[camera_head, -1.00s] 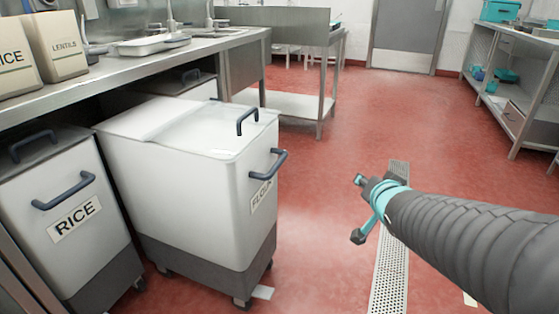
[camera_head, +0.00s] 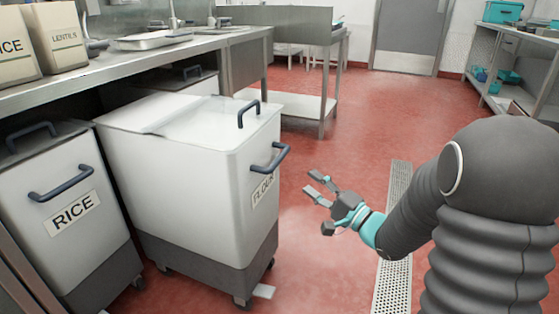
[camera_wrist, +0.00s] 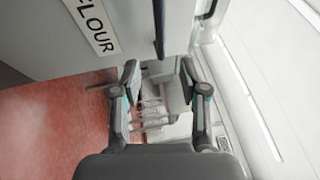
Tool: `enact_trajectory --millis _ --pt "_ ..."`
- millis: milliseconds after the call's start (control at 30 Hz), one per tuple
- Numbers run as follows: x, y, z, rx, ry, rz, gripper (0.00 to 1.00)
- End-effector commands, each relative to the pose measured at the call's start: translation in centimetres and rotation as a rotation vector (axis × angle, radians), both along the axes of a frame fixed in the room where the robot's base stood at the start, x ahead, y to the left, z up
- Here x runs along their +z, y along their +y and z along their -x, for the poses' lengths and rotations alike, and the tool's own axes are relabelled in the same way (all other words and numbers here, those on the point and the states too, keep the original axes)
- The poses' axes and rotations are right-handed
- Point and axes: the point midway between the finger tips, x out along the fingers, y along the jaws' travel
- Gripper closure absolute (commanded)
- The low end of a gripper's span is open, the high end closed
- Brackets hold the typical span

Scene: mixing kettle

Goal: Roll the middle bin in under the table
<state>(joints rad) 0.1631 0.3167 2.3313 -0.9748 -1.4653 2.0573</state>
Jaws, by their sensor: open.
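The middle bin (camera_head: 190,190), white with a grey wheeled base and a FLOUR label, stands part-way out from under the steel table (camera_head: 130,70). Its front sticks out past the RICE bin beside it. A dark handle (camera_head: 270,160) is on its front face, and another handle (camera_head: 249,113) is on its lid. My gripper (camera_head: 314,189) is open and empty, to the right of the bin's front and apart from it. In the wrist view the FLOUR label (camera_wrist: 98,25) is at the upper left, beyond my open fingers (camera_wrist: 160,90).
The RICE bin (camera_head: 70,210) stands to the left under the table. Another bin (camera_head: 195,84) is farther back under it. A floor drain grate (camera_head: 394,240) runs along the right. A shelf rack (camera_head: 510,85) stands at far right.

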Motion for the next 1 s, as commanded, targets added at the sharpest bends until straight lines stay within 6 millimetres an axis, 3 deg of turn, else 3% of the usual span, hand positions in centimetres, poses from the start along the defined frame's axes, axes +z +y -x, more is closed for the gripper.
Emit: enact_trajectory --millis 600,1000 --pt "1.8 7.8 -7.1 -0.001 -0.003 0.003 0.57" --pt "2.2 9.3 -8.6 -0.004 -0.002 0.002 0.57"
